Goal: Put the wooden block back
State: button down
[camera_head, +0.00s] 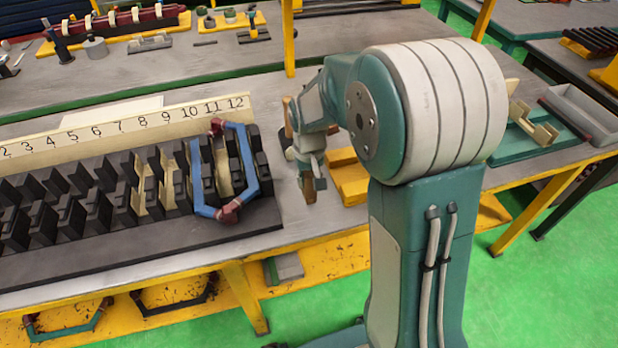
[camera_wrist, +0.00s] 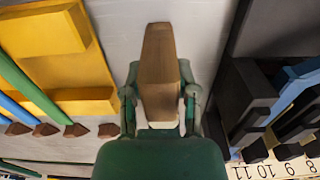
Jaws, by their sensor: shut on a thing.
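My gripper (camera_head: 307,160) is above the bench, just right of the black stator rack. It is shut on the wooden block (camera_wrist: 159,70), a long brown piece with tapered ends. In the wrist view the gripper fingers (camera_wrist: 160,102) sit on both sides of the block, with a pale strip of bench around it. In the head view the arm partly hides the block, and brown ends (camera_head: 288,117) show beyond the gripper and in front of it. I cannot tell whether the block touches the bench.
The black slotted stator (camera_head: 110,255) holds a blue coil (camera_head: 203,185) near slots 10 to 12, beside a numbered strip (camera_head: 130,122). A yellow stand (camera_head: 350,180) is right of my gripper. Green and blue rods (camera_wrist: 30,80) show in the wrist view. A yellow post (camera_head: 289,45) stands behind.

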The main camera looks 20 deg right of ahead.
jog(key=shift+f, duration=0.1)
jog(key=shift+c, duration=1.9)
grip_release()
notch_tip(320, 180, up, 12)
jog(key=shift+s+r, duration=0.15)
jog(key=shift+r, duration=0.1)
jog(key=s+r+t, duration=0.2)
jog(key=s, duration=0.8)
jog(key=s+r+t, duration=0.2)
jog(key=s+t, duration=0.1)
jog(key=s, duration=0.7)
jog(key=shift+s+r+t, duration=0.25)
jog(key=shift+r+t, duration=0.05)
jog(key=shift+r, duration=0.1)
